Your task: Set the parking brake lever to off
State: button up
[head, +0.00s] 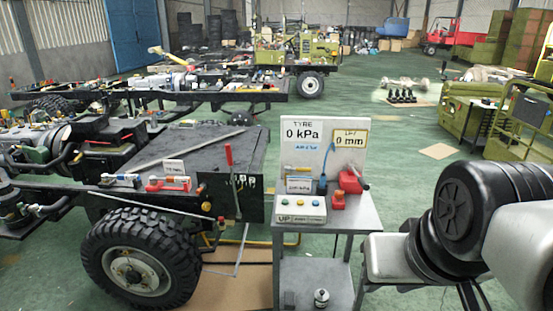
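A lever with a red grip (229,155) and a thin dark shaft stands nearly upright at the right end of the black chassis box. It looks like the parking brake lever. Small white marks (243,180) show on the box face beside it, too small to read. My arm fills the lower right, well to the right of the lever and apart from it. My gripper is not clearly visible; only dark, thin parts show at the bottom edge below the arm.
A grey cart (352,216) with a gauge board (345,132) reading 0 kPa and 0 mm stands right of the lever, between it and my arm. A large tyre (140,258) is at lower left. Green floor is open behind the cart.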

aim_at(227, 146)
jog(key=i+j, duration=0.65)
jog(key=j, duration=0.15)
jog(key=i+j, duration=1.3)
jog(key=j, duration=0.25)
